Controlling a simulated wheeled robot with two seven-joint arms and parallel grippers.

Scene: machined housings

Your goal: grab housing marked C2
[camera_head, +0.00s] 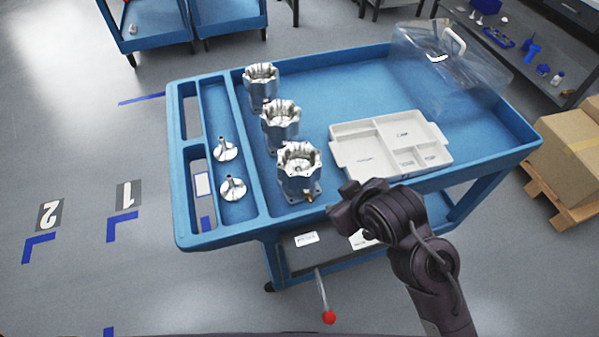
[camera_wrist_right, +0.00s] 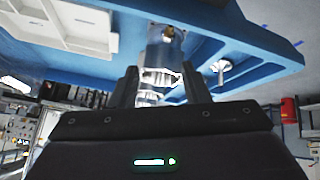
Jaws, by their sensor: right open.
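Three silver machined housings stand upright in a row on the blue cart: a far one (camera_head: 261,84), a middle one (camera_head: 280,122) and a near one (camera_head: 299,170). I cannot read a C2 mark on any of them. My right gripper (camera_head: 345,208) is at the cart's front edge, just right of the near housing and apart from it. In the right wrist view the open jaws (camera_wrist_right: 162,88) point towards a housing (camera_wrist_right: 166,50), which shows between and beyond the fingers. I cannot tell how deep it is between them. My left gripper is not in view.
A white divided tray (camera_head: 345,157) lies right of the housings. Two silver funnel-shaped parts (camera_head: 226,150) (camera_head: 233,188) sit in the cart's left section. A clear cover with a white handle (camera_head: 455,42) is at the back right. The cart's raised rim (camera_head: 240,236) borders the front.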

